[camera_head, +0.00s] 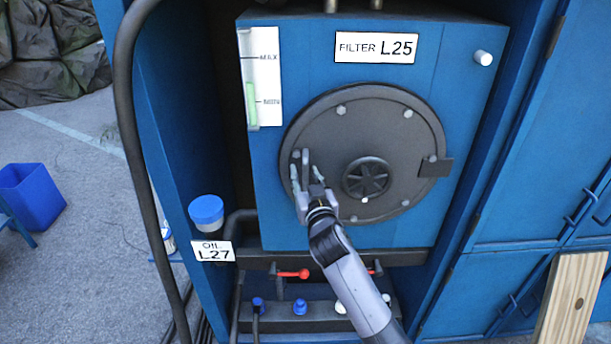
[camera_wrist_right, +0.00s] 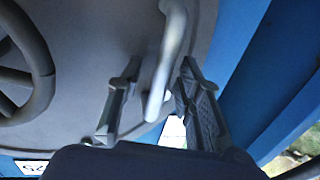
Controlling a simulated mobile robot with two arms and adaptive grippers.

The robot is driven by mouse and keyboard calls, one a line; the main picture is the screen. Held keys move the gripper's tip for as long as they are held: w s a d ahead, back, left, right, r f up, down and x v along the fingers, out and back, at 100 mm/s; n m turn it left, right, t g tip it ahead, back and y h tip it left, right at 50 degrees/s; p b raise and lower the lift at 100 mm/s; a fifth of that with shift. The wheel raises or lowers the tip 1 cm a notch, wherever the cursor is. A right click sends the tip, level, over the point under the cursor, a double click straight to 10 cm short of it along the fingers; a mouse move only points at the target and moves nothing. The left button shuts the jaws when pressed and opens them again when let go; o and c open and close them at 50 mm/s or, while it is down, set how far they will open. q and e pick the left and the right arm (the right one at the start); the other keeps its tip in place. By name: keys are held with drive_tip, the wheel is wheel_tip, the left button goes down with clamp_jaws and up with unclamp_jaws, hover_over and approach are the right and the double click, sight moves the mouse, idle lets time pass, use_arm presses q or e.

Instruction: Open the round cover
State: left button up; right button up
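The round cover (camera_head: 390,130) is a dark grey disc with bolts around its rim, lying flat against the front of the blue filter box. A dark spoked handwheel (camera_head: 367,179) sits near its middle. A grey bar handle (camera_head: 305,160) stands on its left part. My right gripper (camera_head: 306,178) is at this handle. In the right wrist view, its two fingers (camera_wrist_right: 160,66) are apart, with the handle (camera_wrist_right: 163,75) between them. The handle is close to the right finger, and a gap shows beside the left one. My left gripper is not in view.
The blue filter box (camera_head: 310,60) sits inside an open blue cabinet. A hinge block (camera_head: 435,167) is at the cover's right edge. Below are a red lever (camera_head: 293,274) and several knobs. A blue-capped oil filler (camera_head: 206,212) and a thick dark hose (camera_head: 127,100) are at the left.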

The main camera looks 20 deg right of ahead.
drive_tip(key=shift+c, duration=0.4)
clamp_jaws()
idle(0.5)
